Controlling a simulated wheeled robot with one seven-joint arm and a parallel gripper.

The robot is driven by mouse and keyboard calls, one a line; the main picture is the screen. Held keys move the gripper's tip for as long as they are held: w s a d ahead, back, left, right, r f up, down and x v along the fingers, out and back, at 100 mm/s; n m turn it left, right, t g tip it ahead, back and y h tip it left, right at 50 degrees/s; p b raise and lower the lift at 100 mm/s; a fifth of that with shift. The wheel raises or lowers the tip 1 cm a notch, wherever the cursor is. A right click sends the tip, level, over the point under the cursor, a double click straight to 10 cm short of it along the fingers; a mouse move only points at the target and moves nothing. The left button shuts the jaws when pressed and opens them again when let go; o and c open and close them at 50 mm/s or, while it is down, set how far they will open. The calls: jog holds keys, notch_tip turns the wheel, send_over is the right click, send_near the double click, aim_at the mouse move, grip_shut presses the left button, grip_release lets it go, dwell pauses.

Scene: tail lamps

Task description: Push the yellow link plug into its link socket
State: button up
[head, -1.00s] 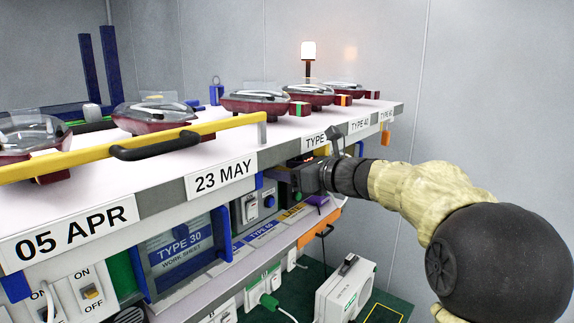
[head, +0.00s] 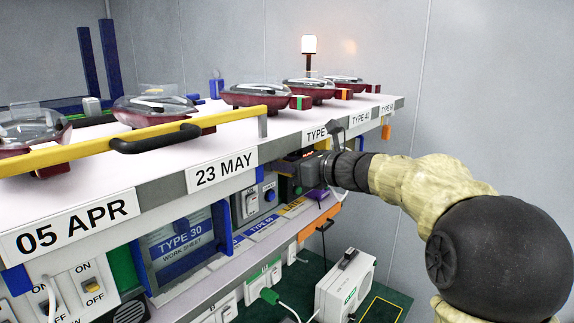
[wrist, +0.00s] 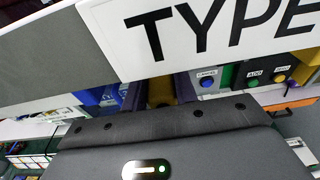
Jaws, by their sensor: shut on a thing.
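My gripper (head: 310,170) reaches in from the right, under the front edge of the white bench top. Its fingers are small and dark in the head view. In the wrist view my gripper (wrist: 159,92) shows dark fingers on either side of a dull yellow piece, which looks like the yellow link plug (wrist: 160,88). The gripper is shut on it. Most of the plug is hidden by the gripper's housing and the white TYPE label. I cannot make out the link socket, or tell whether the plug touches it.
The bench front (head: 160,205) hangs just above my gripper. A lower shelf (head: 265,245) with printed labels runs beneath it. A purple object (head: 317,193) sits just below my gripper. Lamps stand on top.

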jog(key=shift+s+d, duration=0.1)
jog(key=shift+d, duration=0.05)
jog(key=shift+s+d, duration=0.45)
jog(key=shift+s+d, duration=0.1)
jog(key=shift+s+d, duration=0.2)
jog(key=shift+d, duration=0.05)
jog(key=shift+s+d+b, duration=0.2)
jog(key=shift+s+b, duration=0.05)
jog(key=shift+b, duration=0.1)
jog(key=shift+s+d, duration=0.5)
dwell(0.4)
